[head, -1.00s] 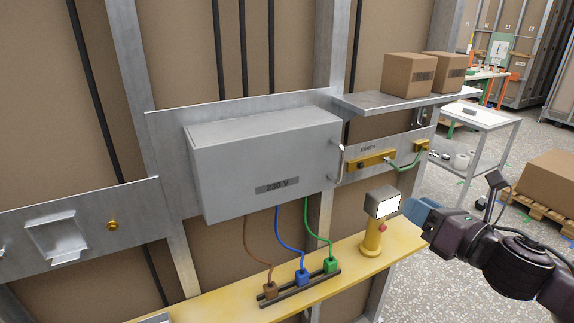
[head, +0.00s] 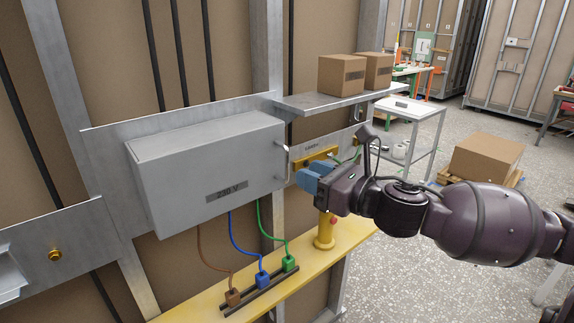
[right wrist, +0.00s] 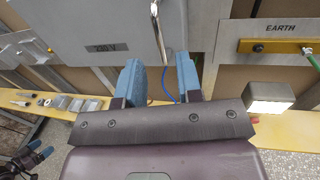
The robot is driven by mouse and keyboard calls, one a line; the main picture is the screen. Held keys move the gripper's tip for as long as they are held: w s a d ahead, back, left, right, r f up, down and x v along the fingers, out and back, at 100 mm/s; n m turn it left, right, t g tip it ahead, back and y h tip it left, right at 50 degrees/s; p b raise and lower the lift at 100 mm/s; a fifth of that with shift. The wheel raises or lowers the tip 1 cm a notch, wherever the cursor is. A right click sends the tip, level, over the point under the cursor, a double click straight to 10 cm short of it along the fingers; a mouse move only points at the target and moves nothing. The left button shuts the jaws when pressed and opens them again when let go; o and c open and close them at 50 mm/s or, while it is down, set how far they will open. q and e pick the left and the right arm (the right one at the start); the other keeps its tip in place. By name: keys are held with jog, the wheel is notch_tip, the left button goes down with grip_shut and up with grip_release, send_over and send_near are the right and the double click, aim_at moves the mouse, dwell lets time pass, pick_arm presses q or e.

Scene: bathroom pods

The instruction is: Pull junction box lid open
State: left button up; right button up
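The junction box (head: 205,165) is a grey metal box on the wall, marked 230 V, and its lid looks closed. Its metal handle (head: 284,160) is at the right end of the front. My right gripper (head: 308,180), with blue fingers, is just right of the handle in the head view. In the right wrist view the fingers (right wrist: 158,78) are apart and empty, and the handle (right wrist: 156,30) is ahead, in line with the gap. My left gripper (right wrist: 22,160) seems to show at the lower left of the right wrist view, too small to judge.
A yellow ledge (head: 190,308) with brown, blue and green plugs (head: 262,280) runs below the box. A yellow post (head: 325,232) stands on it. A shelf with cartons (head: 342,75) is at upper right. An EARTH bar (right wrist: 270,46) is right of the handle.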

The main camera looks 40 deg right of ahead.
aim_at(287, 181)
jog(key=shift+x, duration=3.2)
grip_shut()
